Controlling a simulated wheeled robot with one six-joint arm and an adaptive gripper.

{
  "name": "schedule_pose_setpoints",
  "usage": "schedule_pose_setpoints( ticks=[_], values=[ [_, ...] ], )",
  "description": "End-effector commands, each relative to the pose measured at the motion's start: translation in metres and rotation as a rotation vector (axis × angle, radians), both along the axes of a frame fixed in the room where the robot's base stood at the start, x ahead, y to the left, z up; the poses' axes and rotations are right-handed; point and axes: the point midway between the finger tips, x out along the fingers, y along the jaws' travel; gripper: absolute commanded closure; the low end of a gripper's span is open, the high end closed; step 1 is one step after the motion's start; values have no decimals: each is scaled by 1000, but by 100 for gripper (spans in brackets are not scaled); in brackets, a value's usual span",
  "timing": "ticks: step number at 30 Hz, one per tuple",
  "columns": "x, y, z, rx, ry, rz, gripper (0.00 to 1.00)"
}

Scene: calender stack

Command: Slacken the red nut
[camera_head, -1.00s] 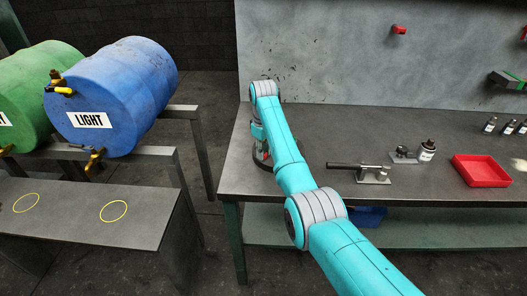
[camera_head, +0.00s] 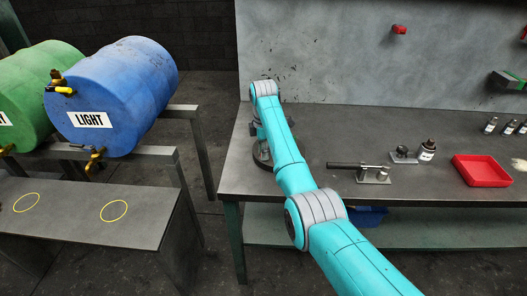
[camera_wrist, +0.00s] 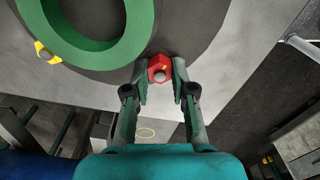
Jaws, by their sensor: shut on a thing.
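The red nut (camera_wrist: 158,68) shows in the wrist view at the edge of a dark round plate (camera_wrist: 190,30), around a grey stud end. My gripper (camera_wrist: 160,76) has its fingertips on either side of the nut and is shut on it. A thick green ring (camera_wrist: 118,52) lies on the dark plate, up and left of the nut. In the head view the dark round base (camera_head: 262,160) stands at the bench's left end. My arm covers much of it, and the nut cannot be made out there.
A yellow piece (camera_wrist: 46,53) sits around another stud at the plate's left edge. Blue (camera_head: 120,90) and green (camera_head: 35,85) drums lie on a rack to the left.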

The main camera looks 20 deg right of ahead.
Motion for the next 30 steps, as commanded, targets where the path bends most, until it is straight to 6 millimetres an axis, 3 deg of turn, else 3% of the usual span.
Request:
schedule_pose_setpoints(
  ticks=[15,30],
  values=[
    [-1,-1,-2,0,2,439,100],
    [-1,-1,-2,0,2,617,100]
  ],
)
